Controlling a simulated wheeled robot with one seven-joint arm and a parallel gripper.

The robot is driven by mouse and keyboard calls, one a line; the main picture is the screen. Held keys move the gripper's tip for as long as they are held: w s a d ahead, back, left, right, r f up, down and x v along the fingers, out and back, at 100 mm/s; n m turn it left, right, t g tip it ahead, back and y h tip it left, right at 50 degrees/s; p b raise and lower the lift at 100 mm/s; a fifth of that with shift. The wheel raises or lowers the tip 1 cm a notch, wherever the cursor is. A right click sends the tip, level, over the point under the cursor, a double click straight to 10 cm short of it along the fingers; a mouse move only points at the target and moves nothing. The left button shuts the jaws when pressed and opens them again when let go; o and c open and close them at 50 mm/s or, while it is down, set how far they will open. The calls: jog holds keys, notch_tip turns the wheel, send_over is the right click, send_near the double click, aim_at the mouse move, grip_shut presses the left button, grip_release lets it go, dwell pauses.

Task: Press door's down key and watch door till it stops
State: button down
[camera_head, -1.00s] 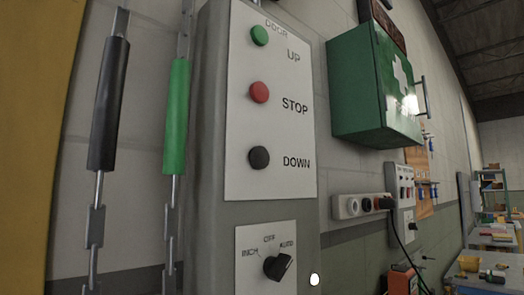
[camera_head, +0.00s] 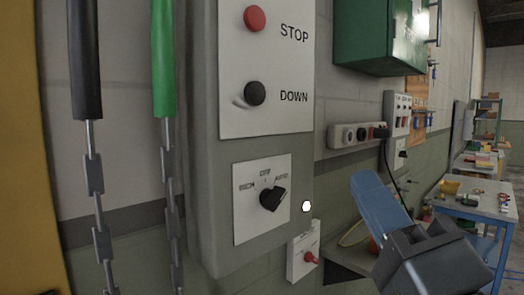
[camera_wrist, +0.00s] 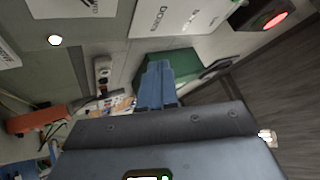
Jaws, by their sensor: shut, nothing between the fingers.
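The door's control panel (camera_head: 232,105) is a grey box with a white plate. Its black DOWN key (camera_head: 254,93) sits below the red STOP key (camera_head: 255,19). The UP key is out of the head view. My gripper (camera_head: 366,182) is at the lower right in the head view, with blue fingers together, right of and below the DOWN key and apart from it. In the wrist view the shut fingers (camera_wrist: 155,70) point up the picture, with a white plate (camera_wrist: 165,18) bearing partly readable lettering beyond them. I cannot make out the door itself in either view.
A selector knob (camera_head: 271,198) sits below the keys. Black and green sleeved chains (camera_head: 91,175) hang left of the panel. A green cabinet (camera_head: 378,38), a socket strip (camera_head: 358,136) and a small red-switch box (camera_head: 303,252) are right of it. A blue workbench (camera_head: 470,205) stands farther right.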

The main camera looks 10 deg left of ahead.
aim_at(255, 93)
jog(key=a+r+y, duration=0.3)
jog(key=r, duration=0.7)
jog(key=shift+p, duration=0.3)
jog(key=shift+w+a+p, duration=0.15)
jog(key=shift+w+a, duration=0.75)
jog(key=shift+a, duration=0.25)
jog(key=shift+w+a+p, duration=0.15)
jog(key=shift+w+a, duration=0.8)
jog(key=shift+a, duration=0.25)
jog(key=shift+w+a+p, duration=0.15)
jog(key=shift+w+a, duration=0.75)
jog(key=shift+a, duration=0.25)
jog(key=shift+w+a, duration=0.1)
jog(key=shift+a, duration=0.05)
jog(key=shift+w+a, duration=0.15)
jog(key=shift+a, duration=0.05)
